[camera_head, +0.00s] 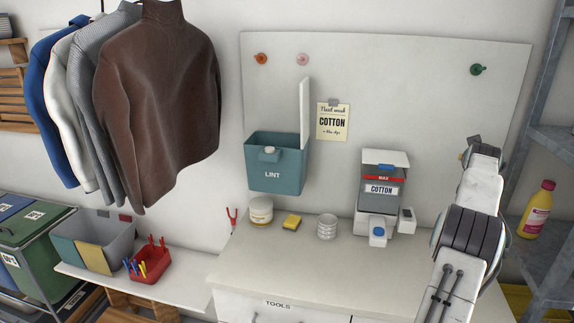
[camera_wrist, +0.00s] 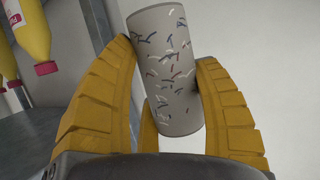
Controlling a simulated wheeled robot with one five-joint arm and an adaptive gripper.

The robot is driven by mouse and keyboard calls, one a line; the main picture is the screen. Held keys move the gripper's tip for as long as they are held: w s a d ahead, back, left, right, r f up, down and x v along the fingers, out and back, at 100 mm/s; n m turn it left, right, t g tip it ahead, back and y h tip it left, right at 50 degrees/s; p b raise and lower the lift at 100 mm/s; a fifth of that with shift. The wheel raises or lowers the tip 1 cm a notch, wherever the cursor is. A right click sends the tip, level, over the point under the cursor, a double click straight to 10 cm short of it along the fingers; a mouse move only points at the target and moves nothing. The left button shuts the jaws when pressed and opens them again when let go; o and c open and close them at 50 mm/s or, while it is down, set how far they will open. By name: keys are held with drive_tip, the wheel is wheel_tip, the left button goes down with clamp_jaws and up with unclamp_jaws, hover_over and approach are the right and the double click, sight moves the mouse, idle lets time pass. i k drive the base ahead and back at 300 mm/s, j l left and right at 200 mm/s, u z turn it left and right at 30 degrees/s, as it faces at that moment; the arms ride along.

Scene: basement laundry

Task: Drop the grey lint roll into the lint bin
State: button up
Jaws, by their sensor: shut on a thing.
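The grey lint roll (camera_wrist: 162,62), a cylinder flecked with coloured threads, is held between the yellow fingers of my gripper (camera_wrist: 172,95) in the wrist view. It tilts slightly. The teal lint bin (camera_head: 272,176), marked LINT, is mounted on the wall board left of centre in the head view. Its white lid (camera_head: 304,112) stands up at its right side, and the top is open. My arm rises at the right of the head view, well to the right of the bin. The gripper and roll are mostly hidden there behind the arm.
A jar (camera_head: 261,209), a yellow sponge (camera_head: 292,222) and stacked white dishes (camera_head: 327,227) sit below the bin. Clothes (camera_head: 158,105) hang at left; a metal shelf (camera_head: 545,150) with a bottle (camera_head: 539,208) stands at right.

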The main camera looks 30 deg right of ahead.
sight(280, 188)
drive_tip(key=k+j, duration=0.1)
drive_tip(key=j, duration=0.25)
drive_tip(key=k+j, duration=0.15)
drive_tip(key=j, duration=0.15)
drive_tip(key=k+j, duration=0.1)
drive_tip(key=j, duration=0.25)
drive_tip(key=k+j, duration=0.1)
drive_tip(key=j, duration=0.2)
